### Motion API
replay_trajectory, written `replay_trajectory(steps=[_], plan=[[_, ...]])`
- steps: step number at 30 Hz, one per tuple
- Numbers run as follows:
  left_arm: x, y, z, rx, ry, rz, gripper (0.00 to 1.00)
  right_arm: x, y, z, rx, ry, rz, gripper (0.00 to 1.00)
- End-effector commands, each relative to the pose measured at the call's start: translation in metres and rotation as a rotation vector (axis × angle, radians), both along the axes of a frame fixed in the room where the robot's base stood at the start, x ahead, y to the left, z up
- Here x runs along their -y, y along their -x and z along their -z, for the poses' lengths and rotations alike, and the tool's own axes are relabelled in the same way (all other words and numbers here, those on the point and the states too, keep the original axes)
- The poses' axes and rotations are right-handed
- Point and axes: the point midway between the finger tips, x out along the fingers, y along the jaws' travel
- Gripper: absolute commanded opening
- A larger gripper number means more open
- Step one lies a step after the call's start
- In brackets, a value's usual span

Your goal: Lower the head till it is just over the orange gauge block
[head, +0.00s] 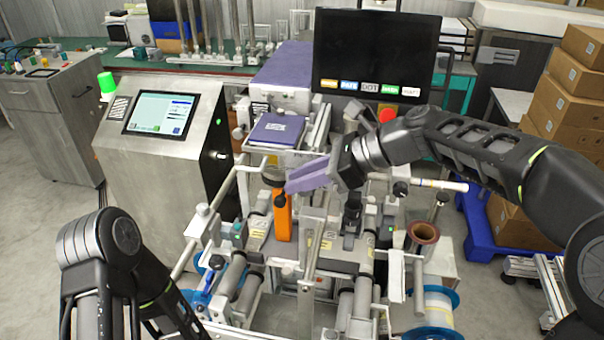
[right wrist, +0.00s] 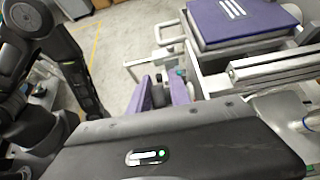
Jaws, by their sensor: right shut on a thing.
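The orange gauge block (head: 283,222) stands upright in the middle of the labelling machine in the head view. A small black knob (head: 279,201) shows in front of its upper part, and a dark round part (head: 272,175) is just above and behind. I cannot tell clearly which part is the head, or how large its gap to the block is. My right gripper (head: 290,186), with purple fingers, comes in from the right and is shut at the knob. Its fingers also show in the right wrist view (right wrist: 163,96), where what they hold is hidden. My left gripper is out of view.
A grey console with a lit screen (head: 160,113) stands left of the machine. A dark monitor (head: 375,58) is behind it. A purple-topped box (head: 277,130) sits just behind the block. Rollers and rails crowd the front; stacked cartons (head: 565,110) stand at right.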

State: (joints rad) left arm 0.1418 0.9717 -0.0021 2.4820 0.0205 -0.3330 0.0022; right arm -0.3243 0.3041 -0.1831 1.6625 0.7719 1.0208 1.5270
Motion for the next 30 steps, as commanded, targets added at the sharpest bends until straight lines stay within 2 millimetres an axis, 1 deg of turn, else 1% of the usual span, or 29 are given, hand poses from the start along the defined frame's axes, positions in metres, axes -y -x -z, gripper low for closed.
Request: replay_trajectory(steps=[1,6,16,17,21,30], plan=[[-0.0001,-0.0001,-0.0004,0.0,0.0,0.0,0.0,-0.005,0.0043,-0.0035,-0.004,0.008,-0.015,0.0],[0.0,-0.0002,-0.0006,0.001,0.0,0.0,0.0,-0.005,0.0037,-0.0041,-0.009,0.035,-0.013,0.0],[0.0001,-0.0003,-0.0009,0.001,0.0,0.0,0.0,-0.0054,0.0034,-0.0061,-0.008,0.034,-0.013,0.0],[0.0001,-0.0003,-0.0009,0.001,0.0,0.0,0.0,-0.0054,0.0033,-0.0063,-0.007,0.034,-0.012,0.25],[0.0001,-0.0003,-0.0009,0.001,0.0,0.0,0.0,-0.0044,0.0025,-0.0054,-0.006,0.035,-0.01,0.37],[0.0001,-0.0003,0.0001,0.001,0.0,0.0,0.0,-0.0011,0.0011,-0.0036,-0.007,0.038,-0.004,0.37]])
